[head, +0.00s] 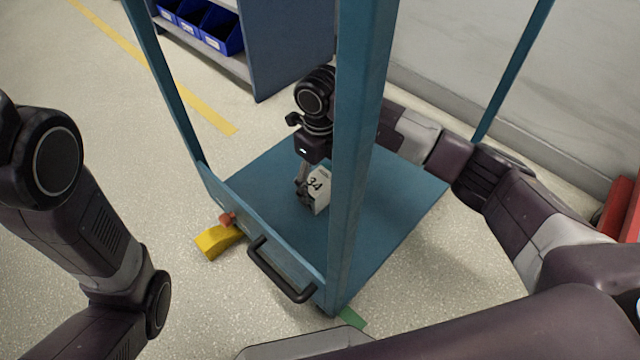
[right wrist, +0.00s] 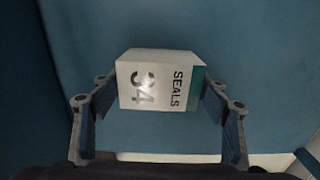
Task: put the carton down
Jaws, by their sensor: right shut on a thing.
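A small white carton (head: 319,192) marked "34" is at the blue cart's deck (head: 263,180). In the right wrist view the carton (right wrist: 157,82) reads "SEALS 34" and has a teal band at one end. My right gripper (head: 309,193) reaches down inside the cart frame. In the right wrist view its two fingers (right wrist: 160,100) are shut on the carton's opposite sides. I cannot tell whether the carton's underside touches the deck. My left arm shows at the left of the head view, but its gripper is out of view.
A blue upright post (head: 357,130) stands just right of the carton, and a black handle (head: 280,270) is on the cart's near side. A yellow wedge (head: 217,240) lies on the floor at the cart's left. A shelf with blue bins (head: 222,32) stands behind. The deck around the carton looks clear.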

